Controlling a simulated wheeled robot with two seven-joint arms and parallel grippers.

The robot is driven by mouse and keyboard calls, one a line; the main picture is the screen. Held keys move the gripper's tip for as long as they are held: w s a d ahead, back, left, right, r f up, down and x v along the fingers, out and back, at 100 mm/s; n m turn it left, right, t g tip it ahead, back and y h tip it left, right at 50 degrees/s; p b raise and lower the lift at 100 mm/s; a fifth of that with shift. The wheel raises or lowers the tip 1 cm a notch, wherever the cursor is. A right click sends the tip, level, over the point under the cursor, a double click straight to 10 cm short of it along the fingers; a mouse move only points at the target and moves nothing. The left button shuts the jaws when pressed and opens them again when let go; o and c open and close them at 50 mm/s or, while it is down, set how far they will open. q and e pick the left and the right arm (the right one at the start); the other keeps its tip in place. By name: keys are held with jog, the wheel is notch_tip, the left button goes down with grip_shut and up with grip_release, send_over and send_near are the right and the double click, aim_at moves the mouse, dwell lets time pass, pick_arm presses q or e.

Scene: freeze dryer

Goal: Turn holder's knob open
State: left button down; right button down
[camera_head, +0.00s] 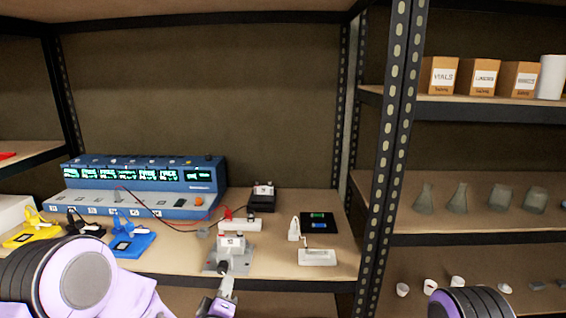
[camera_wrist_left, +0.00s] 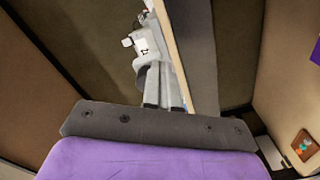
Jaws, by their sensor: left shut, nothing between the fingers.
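A grey holder (camera_head: 238,255) with a white tagged block on top stands near the front edge of the shelf in the head view. A small dark round part that looks like its knob (camera_head: 223,267) faces the front. My left gripper (camera_head: 228,284) is just below and in front of it, its fingers shut with nothing between them. I cannot tell whether the fingertips touch the knob. In the left wrist view the shut fingers (camera_wrist_left: 165,95) point toward the grey and white holder (camera_wrist_left: 141,45), partly hiding it. My right gripper is out of view.
A blue multi-channel instrument (camera_head: 150,185) with lit displays stands behind left. Yellow, black and blue clip-like devices (camera_head: 132,240) sit in front of it. A white block (camera_head: 317,257) lies to the holder's right. A dark perforated post (camera_head: 385,180) rises on the right.

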pick_arm(q)
jog(key=shift+w+a+r, duration=0.1)
jog(key=shift+w+r, duration=0.25)
jog(key=shift+r, duration=0.2)
jog(key=shift+d+r+p, duration=0.2)
jog(key=shift+r+p, duration=0.1)
jog(key=shift+w+d+r, duration=0.1)
jog(key=shift+d+r, duration=0.1)
jog(key=shift+r, duration=0.1)
jog(key=shift+d+r+p, duration=0.25)
jog(key=shift+r+p, duration=0.15)
jog(key=shift+p, duration=0.05)
jog(key=shift+d, duration=0.1)
jog(key=s+f, duration=0.1)
jog(key=s, duration=0.5)
jog(key=shift+d, duration=0.2)
jog(key=shift+f, duration=0.1)
